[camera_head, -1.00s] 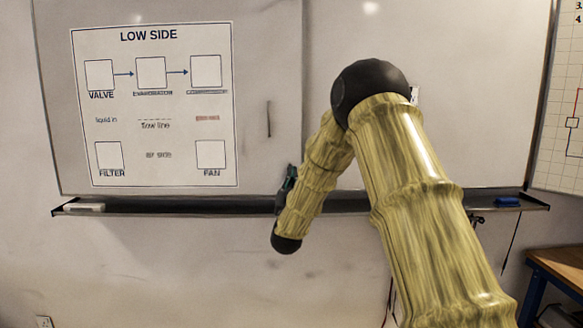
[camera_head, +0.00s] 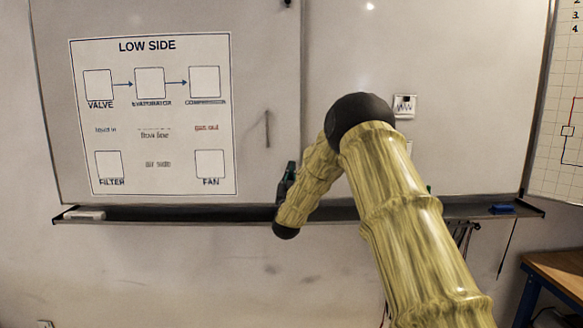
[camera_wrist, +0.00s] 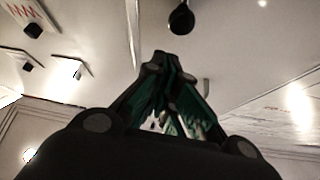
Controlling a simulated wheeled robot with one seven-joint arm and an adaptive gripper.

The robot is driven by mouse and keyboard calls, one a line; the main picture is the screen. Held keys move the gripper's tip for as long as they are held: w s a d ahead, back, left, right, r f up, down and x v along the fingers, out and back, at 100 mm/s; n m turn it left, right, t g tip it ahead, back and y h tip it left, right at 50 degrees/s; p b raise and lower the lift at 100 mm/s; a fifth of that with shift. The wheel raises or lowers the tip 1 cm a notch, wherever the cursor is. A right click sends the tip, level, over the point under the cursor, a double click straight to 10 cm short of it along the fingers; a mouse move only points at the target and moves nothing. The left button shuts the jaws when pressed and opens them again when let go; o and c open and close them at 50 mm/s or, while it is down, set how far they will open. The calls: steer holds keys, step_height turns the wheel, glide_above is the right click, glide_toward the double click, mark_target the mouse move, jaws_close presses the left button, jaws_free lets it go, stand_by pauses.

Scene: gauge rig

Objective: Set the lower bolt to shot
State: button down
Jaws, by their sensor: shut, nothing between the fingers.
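My gripper (camera_head: 288,172) shows small and partly hidden behind my arm in the head view, in front of the whiteboard just above its tray. In the wrist view my gripper (camera_wrist: 165,62) has its dark green fingers brought together at the tips, with nothing held. I cannot tell for sure which part is the lower bolt. A thin upright piece (camera_head: 267,128) stands on the whiteboard up and left of my gripper. A dark rounded knob (camera_wrist: 181,18) shows beyond the fingertips in the wrist view, apart from them.
The whiteboard carries a LOW SIDE poster (camera_head: 217,120) at left. A tray (camera_head: 180,214) runs below, with a white block (camera_head: 84,215) and a blue block (camera_head: 501,209). A marked plate (camera_head: 404,106) is beside my elbow. A wooden table (camera_head: 556,262) stands at lower right.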

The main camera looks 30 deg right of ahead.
steer(key=shift+w+f+p, duration=0.25)
steer(key=shift+f+p, duration=0.05)
steer(key=shift+f, duration=0.6)
steer(key=shift+f, duration=0.1)
step_height(320, 180, down, 3)
steer(key=b, duration=0.3)
